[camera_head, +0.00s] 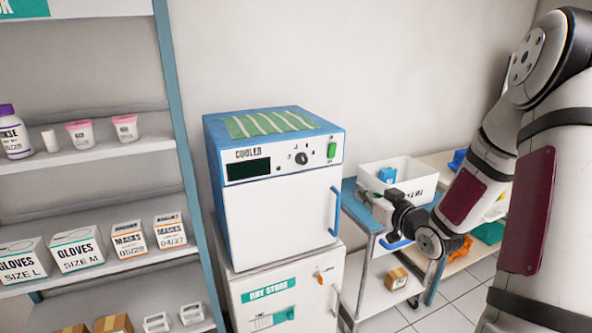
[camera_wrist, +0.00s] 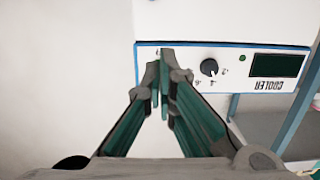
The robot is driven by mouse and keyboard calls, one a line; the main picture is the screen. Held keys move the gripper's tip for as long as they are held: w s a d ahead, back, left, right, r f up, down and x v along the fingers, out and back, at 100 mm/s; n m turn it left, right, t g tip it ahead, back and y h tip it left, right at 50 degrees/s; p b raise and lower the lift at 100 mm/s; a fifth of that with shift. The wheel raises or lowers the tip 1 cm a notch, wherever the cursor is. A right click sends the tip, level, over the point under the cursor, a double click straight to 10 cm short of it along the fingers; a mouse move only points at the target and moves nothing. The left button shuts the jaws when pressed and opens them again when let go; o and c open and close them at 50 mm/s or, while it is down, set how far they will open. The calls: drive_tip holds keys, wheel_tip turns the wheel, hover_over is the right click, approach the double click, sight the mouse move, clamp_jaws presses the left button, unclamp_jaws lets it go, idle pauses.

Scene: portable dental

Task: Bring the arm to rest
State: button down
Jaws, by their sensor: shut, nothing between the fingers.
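My gripper (camera_head: 370,202) is at the end of my arm, which reaches in from the right. It is to the right of the cooler (camera_head: 280,215) and appears in front of the white bin on the cart. In the wrist view my gripper (camera_wrist: 165,62) has its fingers together, with nothing between them. The cooler's control panel (camera_wrist: 225,66) shows upside down beyond the fingertips. The cooler door looks closed, with its blue handle (camera_head: 336,211) close to the left of my gripper. Whether the fingers touch anything is hard to tell.
The cooler stands on a white dry store cabinet (camera_head: 290,298). A cart (camera_head: 372,285) holds a white bin (camera_head: 408,172) on top and a small brown box (camera_head: 396,278) below. Shelves (camera_head: 95,150) with gloves, masks and cups are at the left. Floor (camera_head: 440,315) shows at lower right.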

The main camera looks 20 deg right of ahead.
drive_tip(key=s+a+r+g+h, duration=0.4)
drive_tip(key=s+a+r+g, duration=0.35)
drive_tip(key=a, duration=0.25)
drive_tip(key=s+a+r+g+y, duration=0.1)
drive_tip(key=s+a+g, duration=0.1)
drive_tip(key=s+a, duration=0.4)
drive_tip(key=s+a+r+g+y, duration=0.1)
drive_tip(key=s+a, duration=0.6)
drive_tip(key=s, duration=1)
drive_tip(key=shift+s+r+g+y, duration=0.15)
drive_tip(key=shift+s+g+y, duration=0.1)
drive_tip(key=shift+g+y, duration=0.45)
